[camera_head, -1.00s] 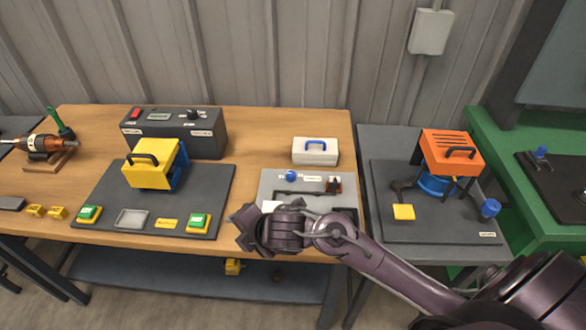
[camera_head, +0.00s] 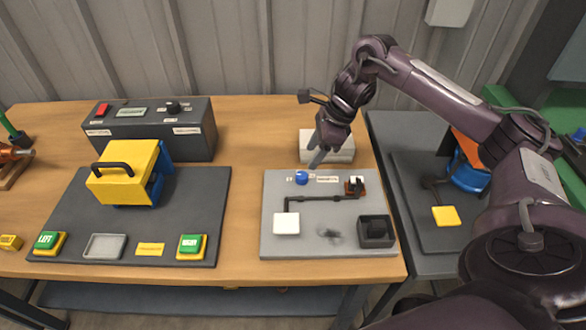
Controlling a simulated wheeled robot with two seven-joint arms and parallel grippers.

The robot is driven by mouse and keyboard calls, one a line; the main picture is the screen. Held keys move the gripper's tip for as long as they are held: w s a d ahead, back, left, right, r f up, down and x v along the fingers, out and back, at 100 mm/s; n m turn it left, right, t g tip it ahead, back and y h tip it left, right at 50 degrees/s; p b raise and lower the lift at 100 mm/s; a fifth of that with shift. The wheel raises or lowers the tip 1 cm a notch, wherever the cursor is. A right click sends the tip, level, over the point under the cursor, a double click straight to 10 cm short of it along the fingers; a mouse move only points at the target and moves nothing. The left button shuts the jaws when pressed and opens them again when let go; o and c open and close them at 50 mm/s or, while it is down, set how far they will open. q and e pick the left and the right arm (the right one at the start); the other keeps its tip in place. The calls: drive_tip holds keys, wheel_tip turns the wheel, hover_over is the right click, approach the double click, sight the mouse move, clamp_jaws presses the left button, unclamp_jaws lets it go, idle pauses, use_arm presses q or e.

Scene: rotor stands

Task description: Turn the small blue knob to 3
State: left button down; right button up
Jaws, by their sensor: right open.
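The small blue knob (camera_head: 302,178) stands near the back edge of a light grey panel (camera_head: 335,215) on the wooden table. Small white labels flank the knob; their marks are too small to read. My right gripper (camera_head: 316,158) points down just behind and to the right of the knob, close above the panel's back edge. Its fingers are open and hold nothing. I cannot tell whether a fingertip touches the knob. My left gripper is not in view.
A white box (camera_head: 340,148) stands right behind the panel, partly hidden by my arm. The panel also carries a white pad (camera_head: 286,223), a small switch (camera_head: 355,186) and a dark open box (camera_head: 376,231).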

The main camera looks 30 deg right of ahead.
sight(302, 174)
drive_tip(key=shift+s+a+f, duration=0.2)
drive_tip(key=shift+s+f, duration=0.05)
drive_tip(key=shift+f, duration=0.1)
drive_tip(key=x, duration=0.2)
drive_tip(key=b+x, duration=0.1)
drive_tip(key=shift+s+a+f, duration=0.25)
drive_tip(key=shift+s+f, duration=0.05)
drive_tip(key=shift+f, duration=0.05)
drive_tip(key=shift+w+a+f, duration=0.25)
drive_tip(key=shift+w+f, duration=0.2)
drive_tip(key=shift+f, duration=0.65)
drive_tip(key=c, duration=1)
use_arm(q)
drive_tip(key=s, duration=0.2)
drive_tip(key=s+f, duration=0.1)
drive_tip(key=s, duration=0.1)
use_arm(e)
drive_tip(key=shift+o, duration=0.2)
